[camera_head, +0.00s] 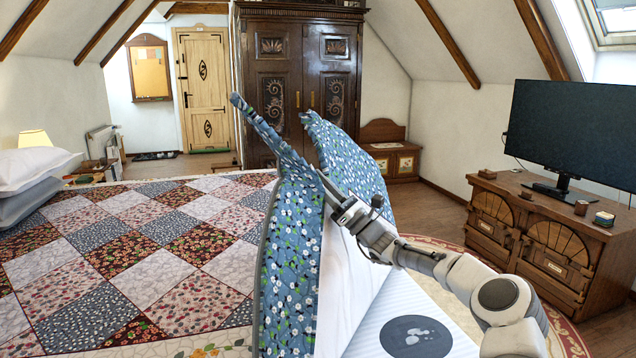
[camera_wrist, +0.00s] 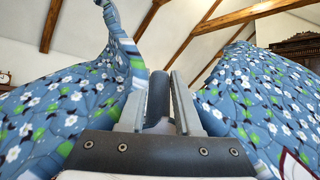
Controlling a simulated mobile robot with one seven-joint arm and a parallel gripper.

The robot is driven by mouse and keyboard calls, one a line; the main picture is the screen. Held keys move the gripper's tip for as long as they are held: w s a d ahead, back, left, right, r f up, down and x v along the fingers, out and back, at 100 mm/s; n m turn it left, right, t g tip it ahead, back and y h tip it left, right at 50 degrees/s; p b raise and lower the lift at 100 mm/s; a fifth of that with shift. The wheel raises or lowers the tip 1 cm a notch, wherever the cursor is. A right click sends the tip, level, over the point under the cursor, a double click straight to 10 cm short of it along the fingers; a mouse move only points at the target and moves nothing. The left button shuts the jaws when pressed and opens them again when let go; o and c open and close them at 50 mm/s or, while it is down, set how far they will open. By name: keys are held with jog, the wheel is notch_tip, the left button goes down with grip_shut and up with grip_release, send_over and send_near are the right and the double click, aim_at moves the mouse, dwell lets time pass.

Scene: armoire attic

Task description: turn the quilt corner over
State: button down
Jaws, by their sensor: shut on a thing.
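The quilt (camera_head: 160,240) lies on the bed, with a patchwork top of red, white and blue squares. Its near right corner is lifted, showing a blue underside with white flowers (camera_head: 290,270). My gripper (camera_head: 330,190) is at the lifted part and shut on a fold of it. The raised cloth stands in two peaks, one on each side of the gripper. In the wrist view, the fingers (camera_wrist: 160,100) pinch a dark blue fold, and flowered cloth (camera_wrist: 250,95) spreads to both sides. The exact corner tip is hard to make out.
Bared white bedding (camera_head: 400,305) with a dark round print shows below my arm. White and grey pillows (camera_head: 32,170) lie at the far left of the bed. A wooden TV cabinet (camera_head: 540,235) stands at right, a dark armoire (camera_head: 290,90) behind. Floor is open between bed and cabinet.

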jog(key=c, duration=0.6)
grip_release()
jog(key=p+v, duration=0.3)
jog(key=v, duration=1.4)
jog(key=shift+d, duration=0.2)
jog(key=shift+s, duration=0.1)
